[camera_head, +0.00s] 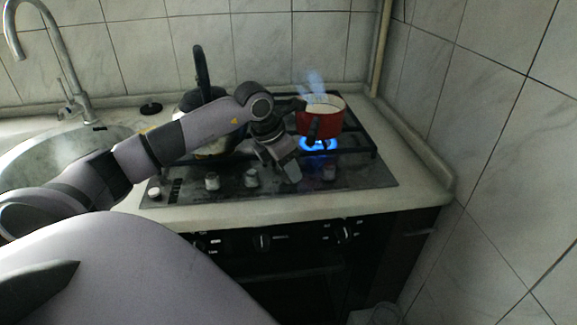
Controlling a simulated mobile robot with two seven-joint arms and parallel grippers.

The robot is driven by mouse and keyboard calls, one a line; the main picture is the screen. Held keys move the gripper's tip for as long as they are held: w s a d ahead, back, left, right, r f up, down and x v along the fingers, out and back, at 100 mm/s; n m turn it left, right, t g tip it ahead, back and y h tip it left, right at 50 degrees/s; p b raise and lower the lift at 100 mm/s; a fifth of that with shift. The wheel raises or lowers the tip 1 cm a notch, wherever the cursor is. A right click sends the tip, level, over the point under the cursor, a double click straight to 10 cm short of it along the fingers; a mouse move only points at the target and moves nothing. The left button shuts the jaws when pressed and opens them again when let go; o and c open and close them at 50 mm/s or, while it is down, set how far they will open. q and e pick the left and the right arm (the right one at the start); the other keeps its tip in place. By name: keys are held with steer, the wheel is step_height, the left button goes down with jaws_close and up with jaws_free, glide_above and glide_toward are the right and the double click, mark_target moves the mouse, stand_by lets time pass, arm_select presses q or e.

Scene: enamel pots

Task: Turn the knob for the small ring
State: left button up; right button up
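My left gripper (283,168) points down over the hob front, between the middle and right knobs. Its fingers cover that spot, so I cannot tell whether a knob is between them, or how far they are open. A blue flame (319,144) burns on the right ring under a red enamel pot (322,119). The left rings are partly hidden by my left arm. My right gripper is not in view.
A dark-handled kettle (201,72) stands behind my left arm. A sink (40,160) with a tap (80,98) is at left. A tiled wall closes off the right side.

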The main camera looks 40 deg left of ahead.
arm_select(q)
steer(key=shift+m, duration=0.3)
steer(key=m, duration=0.1)
steer(key=m+h, duration=0.1)
steer(key=m, duration=0.1)
steer(key=shift+w+a+m+g+h+b, duration=0.1)
steer(key=shift+a+m+g+h+b, duration=0.05)
steer(key=shift+m+g+h+b, duration=0.15)
steer(key=m+g+h, duration=0.1)
steer(key=m, duration=0.3)
steer(key=shift+w, duration=0.1)
steer(key=m, duration=0.2)
steer(key=m+g, duration=0.1)
steer(key=m, duration=0.1)
steer(key=shift+w+g+h, duration=0.1)
steer(key=shift+g+h, duration=0.2)
steer(key=m+g+b, duration=0.1)
steer(key=m, duration=0.2)
steer(key=shift+w+a, duration=0.1)
steer(key=shift+m+g, duration=0.4)
steer(key=shift+m, duration=0.5)
